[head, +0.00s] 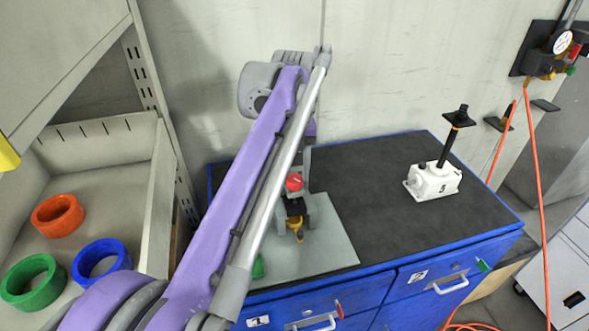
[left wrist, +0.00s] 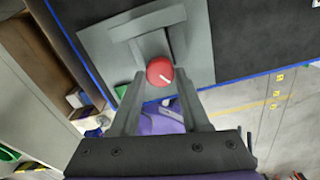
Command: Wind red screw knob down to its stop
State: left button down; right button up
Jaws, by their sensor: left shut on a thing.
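The red screw knob (head: 294,182) sits on top of a small screw jack with a black and brass body (head: 297,215) in a grey frame on a flat grey plate (head: 325,256). In the left wrist view the round red knob (left wrist: 160,71), with a pale mark on its face, lies between the tips of my left gripper (left wrist: 160,80). My left gripper is shut on the knob, one finger on each side. In the head view my left arm covers part of the jack and most of the gripper. My right gripper is not in view.
Orange (head: 57,216), blue (head: 100,259) and green (head: 33,282) rings lie in the left bin. An orange hose (head: 537,180) hangs at the right.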

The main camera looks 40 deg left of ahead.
pick_arm(q)
jog(key=shift+r+m, duration=0.1)
jog(key=shift+m, duration=0.3)
jog(key=shift+c, duration=1.9)
grip_release()
notch_tip(320, 180, up, 11)
jog(key=shift+f, duration=0.25)
